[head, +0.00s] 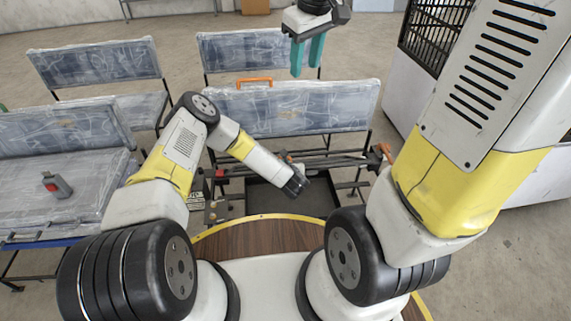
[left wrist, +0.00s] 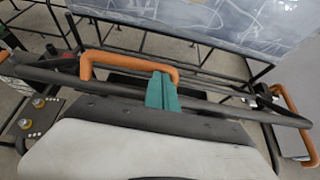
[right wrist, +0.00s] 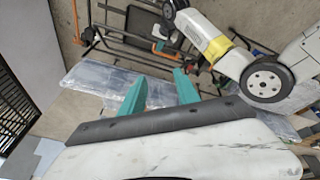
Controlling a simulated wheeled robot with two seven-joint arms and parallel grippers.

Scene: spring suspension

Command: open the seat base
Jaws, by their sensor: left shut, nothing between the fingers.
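The seat base shows as a dark metal bar frame (head: 335,163) below the front seat's plastic-wrapped backrest (head: 300,108). In the left wrist view the frame's bars (left wrist: 220,88) cross behind a bent orange handle (left wrist: 125,60). My left gripper (left wrist: 161,92) is shut and empty, its teal fingertips at the handle's right end; I cannot tell whether they touch. In the head view my left arm's dark wrist end (head: 296,184) covers this spot. My right gripper (head: 307,55) is raised above the backrest, its teal fingers apart and empty. The right wrist view also shows them apart (right wrist: 160,92).
Another orange handle (head: 254,81) is on top of the backrest. An orange part (head: 386,152) is at the frame's right end. A black tray (head: 290,197) lies below. A wrapped seat (head: 60,190) with a grey-and-red object (head: 56,185) stands left. A white cabinet (head: 410,95) stands right.

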